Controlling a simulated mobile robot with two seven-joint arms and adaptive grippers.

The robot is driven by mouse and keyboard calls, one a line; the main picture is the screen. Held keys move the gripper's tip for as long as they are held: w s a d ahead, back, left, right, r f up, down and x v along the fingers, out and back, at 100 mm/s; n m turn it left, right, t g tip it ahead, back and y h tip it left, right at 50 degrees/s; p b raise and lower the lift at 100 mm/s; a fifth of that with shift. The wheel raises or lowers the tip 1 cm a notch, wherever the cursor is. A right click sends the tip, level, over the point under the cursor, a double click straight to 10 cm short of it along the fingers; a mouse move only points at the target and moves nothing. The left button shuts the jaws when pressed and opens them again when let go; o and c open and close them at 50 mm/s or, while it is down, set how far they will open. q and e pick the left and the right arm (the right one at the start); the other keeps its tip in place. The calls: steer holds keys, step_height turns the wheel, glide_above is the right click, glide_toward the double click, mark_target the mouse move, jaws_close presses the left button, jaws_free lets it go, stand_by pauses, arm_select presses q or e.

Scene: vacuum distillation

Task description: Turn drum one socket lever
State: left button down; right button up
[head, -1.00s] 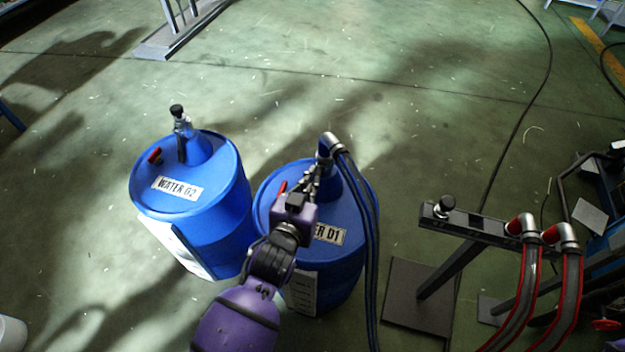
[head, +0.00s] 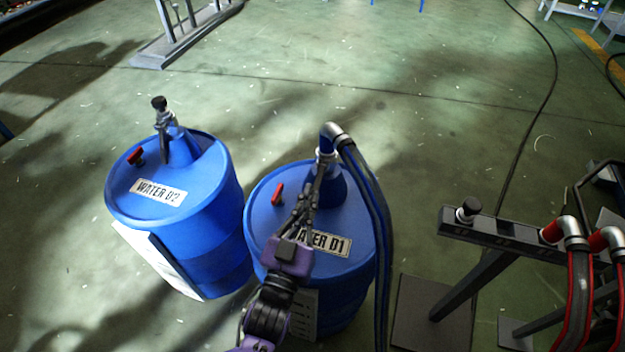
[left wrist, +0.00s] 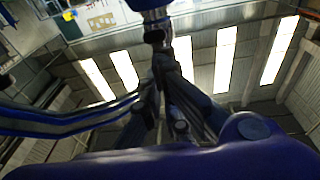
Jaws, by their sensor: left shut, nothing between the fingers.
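The blue drum labelled WATER D1 (head: 352,265) stands upright at the middle of the head view. A socket (head: 326,165) with a grey elbow (head: 334,134) rises from its top, with dark hoses (head: 372,210) running down the right side. My left gripper (head: 318,182) is shut, with its fingertips at or very near the socket; I cannot tell whether they touch. In the left wrist view the closed fingers (left wrist: 158,75) point at a pale metal fitting (left wrist: 151,8). The socket lever cannot be made out clearly behind the fingers. My right gripper is not in view.
The blue WATER D2 drum (head: 205,245) stands to the left, with a capped fitting (head: 162,115) on top. A dark stand (head: 500,232) with red-banded hoses (head: 578,275) is at the right.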

arm_select(q)
steer(key=shift+f, duration=0.7)
